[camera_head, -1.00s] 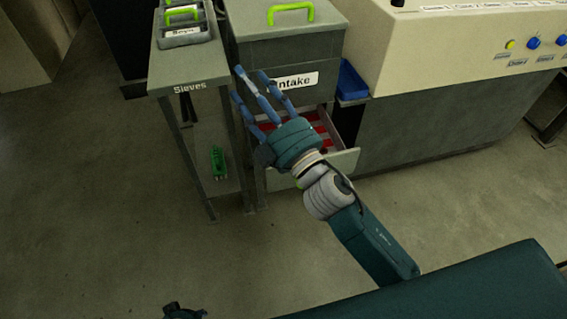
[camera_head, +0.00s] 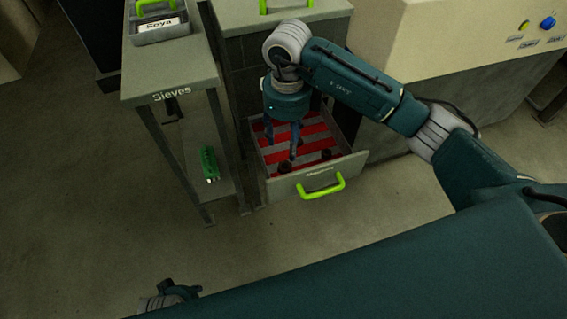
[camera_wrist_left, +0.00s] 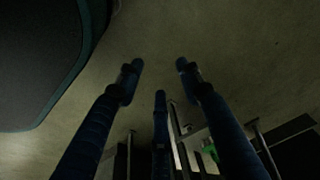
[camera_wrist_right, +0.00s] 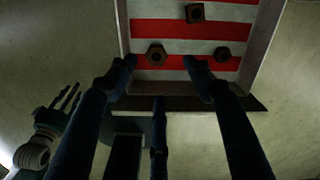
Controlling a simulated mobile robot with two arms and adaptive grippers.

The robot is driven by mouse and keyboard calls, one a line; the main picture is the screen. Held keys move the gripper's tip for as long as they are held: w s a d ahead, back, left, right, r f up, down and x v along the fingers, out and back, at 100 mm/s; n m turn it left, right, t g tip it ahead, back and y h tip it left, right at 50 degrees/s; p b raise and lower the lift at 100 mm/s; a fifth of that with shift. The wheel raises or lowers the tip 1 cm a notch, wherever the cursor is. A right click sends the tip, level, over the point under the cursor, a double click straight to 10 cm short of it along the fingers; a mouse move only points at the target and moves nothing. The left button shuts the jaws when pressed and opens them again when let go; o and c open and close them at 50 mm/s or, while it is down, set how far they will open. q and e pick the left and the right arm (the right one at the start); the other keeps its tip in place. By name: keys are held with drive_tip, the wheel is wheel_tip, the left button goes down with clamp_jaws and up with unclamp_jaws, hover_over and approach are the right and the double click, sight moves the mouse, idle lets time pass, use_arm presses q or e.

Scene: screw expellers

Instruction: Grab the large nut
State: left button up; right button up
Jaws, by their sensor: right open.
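Several dark nuts lie in an open drawer (camera_head: 345,166) with a red-and-white striped bottom. The right wrist view shows a wide brownish nut (camera_wrist_right: 156,53), a squarer one (camera_wrist_right: 195,12) and a smaller one (camera_wrist_right: 222,54). The wide nut looks largest, though distance makes this unsure. My right gripper (camera_head: 282,143) points down over the drawer, open and empty. In the right wrist view its fingertips (camera_wrist_right: 158,70) are spread, with the wide nut showing between them. My left gripper (camera_wrist_left: 160,80) is open and empty over the floor, far from the drawer.
The drawer's front has a green handle (camera_head: 321,188). A sieve stand (camera_head: 172,80) with a box marked Soya (camera_head: 160,30) stands to the left. A green object (camera_head: 209,163) lies on its lower shelf. A large machine (camera_head: 450,60) stands to the right.

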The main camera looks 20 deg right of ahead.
hover_over(285, 166)
drive_tip(key=f, duration=0.4)
drive_tip(key=shift+w+d+f, duration=0.15)
drive_tip(key=shift+d+f, duration=0.05)
drive_tip(key=shift+f, duration=0.1)
drive_tip(key=f, duration=0.2)
drive_tip(key=f+b, duration=0.1)
drive_tip(key=f, duration=0.1)
drive_tip(key=shift+s+a+f, duration=0.2)
drive_tip(key=shift+f, duration=0.4)
use_arm(q)
drive_tip(key=r, duration=0.2)
drive_tip(key=w+r, duration=0.1)
drive_tip(key=r, duration=0.1)
drive_tip(key=shift+r, duration=0.25)
use_arm(e)
drive_tip(key=c, duration=1.2)
